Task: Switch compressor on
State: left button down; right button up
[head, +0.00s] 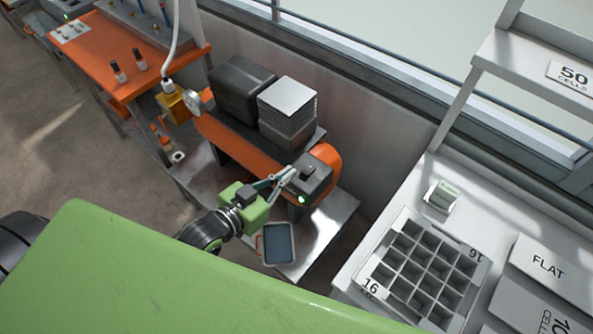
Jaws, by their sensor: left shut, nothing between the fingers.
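The compressor (236,147) is an orange tank with dark grey housings on top, standing on a low grey shelf. At its right end is a dark grey switch box (316,179) with a small black switch (308,169) on top and a lit green lamp (302,199) at its lower front corner. My left gripper (291,172) is shut and empty, its fingertips at the left edge of the switch box, close to the switch. I cannot tell whether they touch it. My right gripper is not in view.
A blue-grey tray (279,244) lies on the low shelf below my gripper. A grey compartment box (368,287) marked 16 stands on the white bench at right. An orange table (125,72) is at upper left. A window wall runs behind the compressor.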

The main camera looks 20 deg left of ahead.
pick_arm(q)
jog(key=shift+r+b+v, duration=0.15)
jog(key=shift+r+v, duration=0.05)
jog(key=shift+v, duration=0.75)
jog(key=shift+r+b+v, duration=0.15)
jog(key=shift+v, duration=0.85)
jog(key=shift+w, duration=0.15)
jog(key=s+a+f+n+g+y+b, duration=0.1)
jog(key=s+a+f+g, duration=0.15)
jog(key=f, duration=0.95)
jog(key=s+a+f+g+y+b, duration=0.1)
jog(key=s+a+f+y+b, duration=0.15)
jog(key=f, duration=0.95)
jog(key=s+a+f+n+g+y, duration=0.1)
jog(key=s+a+f+g, duration=0.2)
jog(key=f, duration=0.9)
jog(key=s+d+f+g+b, duration=0.1)
jog(key=s+f+g, duration=0.2)
jog(key=s+f, duration=0.8)
jog(key=s+d+f+g+b, duration=0.2)
jog(key=s+f+g, duration=0.1)
jog(key=s+f, duration=0.8)
jog(key=s, duration=0.4)
jog(key=shift+d+g+y+b, duration=0.2)
jog(key=shift+g+y+b, duration=0.1)
jog(key=shift+g+y, duration=0.05)
